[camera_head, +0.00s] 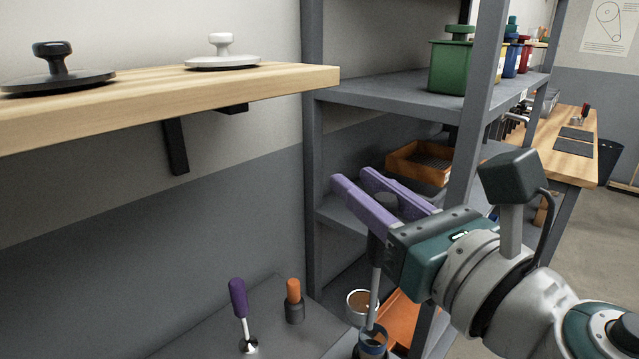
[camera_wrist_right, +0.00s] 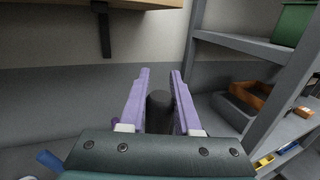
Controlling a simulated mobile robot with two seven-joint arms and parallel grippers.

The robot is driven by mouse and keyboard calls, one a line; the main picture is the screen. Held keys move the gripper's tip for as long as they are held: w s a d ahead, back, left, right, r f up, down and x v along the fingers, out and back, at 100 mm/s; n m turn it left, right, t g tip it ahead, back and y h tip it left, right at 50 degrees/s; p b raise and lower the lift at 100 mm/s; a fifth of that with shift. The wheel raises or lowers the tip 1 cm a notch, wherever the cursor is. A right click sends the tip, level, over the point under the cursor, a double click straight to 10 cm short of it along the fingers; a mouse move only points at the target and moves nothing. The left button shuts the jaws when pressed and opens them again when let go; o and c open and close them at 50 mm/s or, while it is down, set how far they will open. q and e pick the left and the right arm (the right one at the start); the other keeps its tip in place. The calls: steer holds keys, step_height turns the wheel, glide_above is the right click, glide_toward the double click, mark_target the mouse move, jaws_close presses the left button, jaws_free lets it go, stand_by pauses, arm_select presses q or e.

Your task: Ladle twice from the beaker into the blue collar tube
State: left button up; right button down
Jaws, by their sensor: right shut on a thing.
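My right gripper (camera_head: 357,180) has purple fingers shut on the dark grey handle of the ladle (camera_head: 375,290). The handle's round end also shows between the fingers in the right wrist view (camera_wrist_right: 160,102). In the head view the ladle's thin shaft hangs nearly upright below the gripper. Its lower end is at the dark tube with a bluish collar (camera_head: 372,342), at the bottom edge. I cannot tell whether the ladle's bowl is inside the tube or in front of it. A pale-rimmed round vessel with brown contents, seemingly the beaker (camera_head: 358,300), stands just behind the shaft. My left gripper is out of view.
A purple-handled tool (camera_head: 239,300) and an orange-topped dark piece (camera_head: 294,300) stand on the grey surface to the left. An orange tray (camera_head: 400,318) lies right of the tube. Grey shelving (camera_head: 390,92) rises behind my arm; a wooden shelf (camera_head: 170,98) overhangs upper left.

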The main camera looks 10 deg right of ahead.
steer(key=shift+w+d+f+m+b, duration=2.05)
steer(key=shift+d+f+m+b, duration=2.05)
steer(key=shift+d+m, duration=1.45)
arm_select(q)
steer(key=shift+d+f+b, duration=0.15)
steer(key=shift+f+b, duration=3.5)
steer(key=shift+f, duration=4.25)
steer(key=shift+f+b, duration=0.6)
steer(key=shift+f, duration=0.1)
arm_select(e)
steer(key=w+d+f+m, duration=0.1)
steer(key=d+f+m, duration=0.4)
steer(key=f+m, duration=0.3)
step_height(320, 180, down, 5)
steer(key=shift+w+d+r+h, duration=0.2)
steer(key=shift+w+h, duration=0.1)
steer(key=shift+h, duration=0.1)
steer(key=shift+f+m, duration=0.1)
steer(key=shift+m, duration=0.25)
